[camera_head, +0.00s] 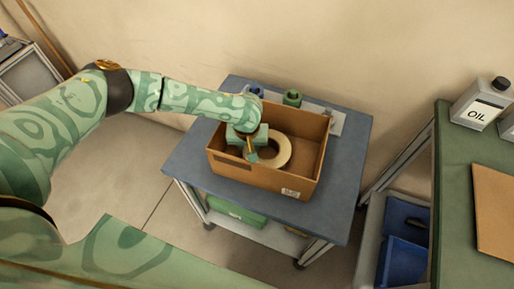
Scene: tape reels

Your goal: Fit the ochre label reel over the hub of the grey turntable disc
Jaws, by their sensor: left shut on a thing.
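A pale, yellowish ring-shaped reel (284,149) is inside the open cardboard box (262,181) on the blue-grey cart; it is the only reel I can make out, and it looks cream rather than strongly ochre. My left gripper (251,151) reaches down into the box at the reel's left side and is shut on it. The gripper hides the reel's left part. I cannot make out the grey turntable disc or its hub. My right gripper is not in view.
The box walls surround the left gripper. Behind the box stand a green-topped container (292,98) and a blue one (257,91), with a light grey plate (337,123) partly hidden. The cart top (341,178) is clear at right. An oil can (482,106) stands on the green bench.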

